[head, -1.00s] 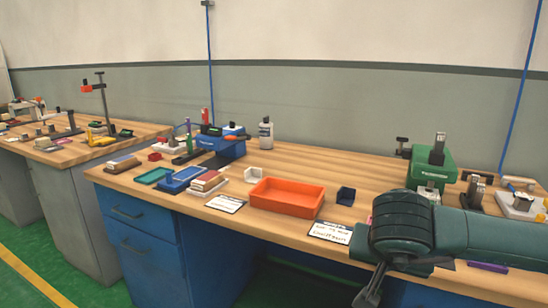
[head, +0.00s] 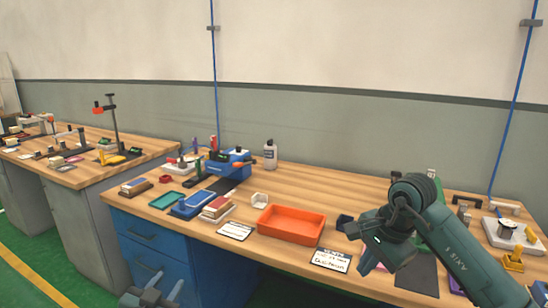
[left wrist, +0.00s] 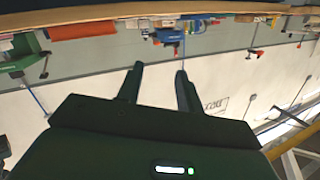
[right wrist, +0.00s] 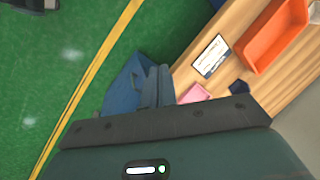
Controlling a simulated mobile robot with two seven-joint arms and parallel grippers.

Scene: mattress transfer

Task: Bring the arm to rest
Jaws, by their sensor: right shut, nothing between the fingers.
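My right arm reaches in from the right of the head view, and its right gripper (head: 368,262) hangs over the bench's front edge. In the right wrist view its two fingers (right wrist: 151,86) are pressed together with nothing between them. My left gripper (head: 150,292) shows at the bottom edge of the head view, in front of the blue drawers and away from the bench top. In the left wrist view its fingers (left wrist: 158,85) stand apart and empty, with the wall behind them.
An orange tray (head: 291,225) and a label card (head: 331,260) lie on the wooden bench (head: 320,185), left of my right gripper. A dark blue small bin (head: 344,222) sits close to that arm. Blue drawers (head: 150,245) stand below. Green floor (head: 60,270) is open at left.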

